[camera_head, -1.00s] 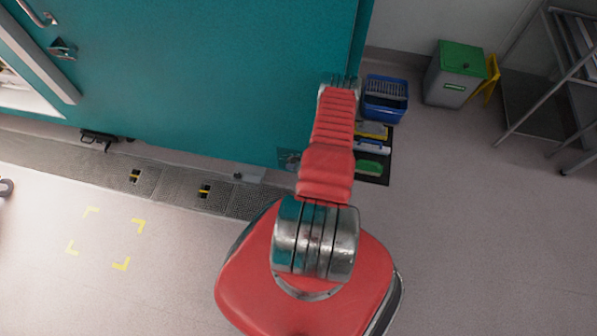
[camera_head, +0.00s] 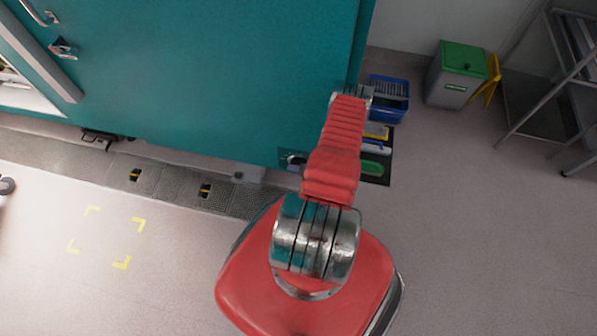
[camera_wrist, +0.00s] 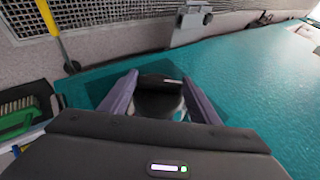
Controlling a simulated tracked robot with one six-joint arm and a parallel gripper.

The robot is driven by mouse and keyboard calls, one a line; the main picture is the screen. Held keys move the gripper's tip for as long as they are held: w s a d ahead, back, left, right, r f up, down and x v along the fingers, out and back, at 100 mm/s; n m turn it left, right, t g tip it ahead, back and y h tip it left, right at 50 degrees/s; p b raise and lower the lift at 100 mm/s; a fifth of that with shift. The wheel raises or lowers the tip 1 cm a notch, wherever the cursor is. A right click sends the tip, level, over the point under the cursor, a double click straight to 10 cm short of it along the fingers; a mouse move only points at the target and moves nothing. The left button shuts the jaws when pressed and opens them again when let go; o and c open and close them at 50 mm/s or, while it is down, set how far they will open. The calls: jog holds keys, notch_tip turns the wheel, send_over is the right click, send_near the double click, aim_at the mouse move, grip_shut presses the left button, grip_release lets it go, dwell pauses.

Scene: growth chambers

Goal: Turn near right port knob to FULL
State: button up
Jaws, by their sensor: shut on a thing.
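In the wrist view a black knob (camera_wrist: 160,84) with a small pale mark stands on a dark square plate (camera_wrist: 104,92) on the teal panel. My gripper (camera_wrist: 161,80) is shut on this knob, one grey-purple finger on each side. Part of the knob's base is hidden by my gripper body. In the head view a dark plate with a small pale round part (camera_head: 293,160) shows low on the teal wall (camera_head: 220,80), left of my arm. My gripper is hidden there. I cannot read any setting label.
A green brush (camera_wrist: 18,115) lies left in the wrist view, near a yellow handle (camera_wrist: 54,32). In the head view a blue basket (camera_head: 390,98) and a green-lidded bin (camera_head: 457,73) stand right of the wall, with a metal rack (camera_head: 545,100) beyond. Floor at lower right is clear.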

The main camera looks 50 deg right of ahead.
jog(key=shift+s+d+f+m+t+y, duration=0.2)
jog(key=shift+d+m+t, duration=0.15)
jog(key=shift+t, duration=0.7)
jog(key=shift+s+d+f+m+t+y, duration=0.1)
jog(key=shift+s+d+m+t+y, duration=0.2)
jog(key=shift+t, duration=0.75)
jog(key=shift+w+d+t, duration=0.1)
jog(key=shift+t, duration=0.4)
jog(key=shift+d+r+m, duration=0.1)
jog(key=shift+m, duration=0.15)
jog(key=o, duration=0.9)
jog(key=shift+c, duration=0.2)
jog(key=shift+o, duration=0.8)
jog(key=shift+w+a, duration=0.1)
jog(key=shift+a, duration=0.2)
jog(key=v, duration=1.3)
jog(key=shift+s+d, duration=0.1)
jog(key=shift+s, duration=0.35)
